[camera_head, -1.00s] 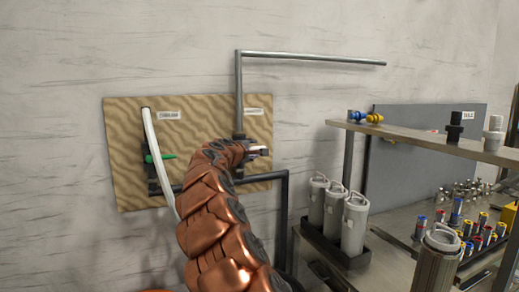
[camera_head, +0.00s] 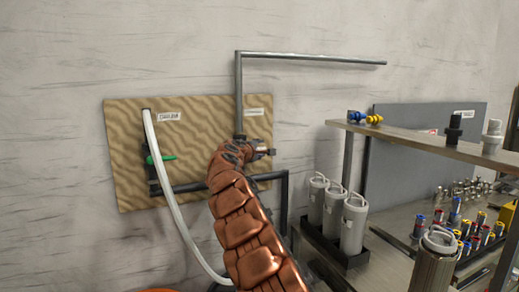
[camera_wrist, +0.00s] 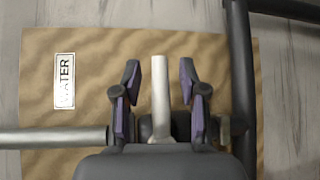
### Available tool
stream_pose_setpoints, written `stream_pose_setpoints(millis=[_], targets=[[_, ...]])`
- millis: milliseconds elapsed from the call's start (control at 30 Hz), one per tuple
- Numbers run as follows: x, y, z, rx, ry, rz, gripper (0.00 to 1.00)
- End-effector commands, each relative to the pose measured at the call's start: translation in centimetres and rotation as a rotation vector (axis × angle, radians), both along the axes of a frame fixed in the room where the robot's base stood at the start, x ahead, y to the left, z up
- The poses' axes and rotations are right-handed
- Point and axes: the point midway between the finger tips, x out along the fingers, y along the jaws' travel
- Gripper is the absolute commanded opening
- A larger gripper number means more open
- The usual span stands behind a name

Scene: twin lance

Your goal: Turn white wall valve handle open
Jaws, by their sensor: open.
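The white valve handle (camera_wrist: 161,95) shows in the wrist view as a pale bar in front of the tan wall board (camera_wrist: 100,50). It lies between the two purple-padded fingers of my gripper (camera_wrist: 160,85). The fingers are open, with a visible gap on each side of the handle. The valve body is mostly hidden behind the gripper. In the head view my gripper (camera_head: 262,152) is at the right part of the board, where the grey pipe comes down, and it hides the handle there. A "WATER" label (camera_wrist: 64,81) is on the board.
A green-handled valve (camera_head: 160,158) with a white hose (camera_head: 165,190) is at the board's left. A grey pipe (camera_head: 239,95) rises above my gripper; a dark pipe (camera_head: 284,200) runs below. A shelf (camera_head: 420,138) and grey canisters (camera_head: 353,222) stand to the right.

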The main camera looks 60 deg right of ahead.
Motion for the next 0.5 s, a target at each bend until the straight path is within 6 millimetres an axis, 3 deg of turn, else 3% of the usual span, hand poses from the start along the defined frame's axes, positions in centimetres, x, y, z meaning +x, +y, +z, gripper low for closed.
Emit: stream_pose_setpoints(millis=[400, 500], targets=[[0.03, -0.26, -0.12, 0.001, 0.000, 0.000, 0.42], [0.03, -0.25, -0.11, 0.001, 0.000, 0.000, 0.32]])
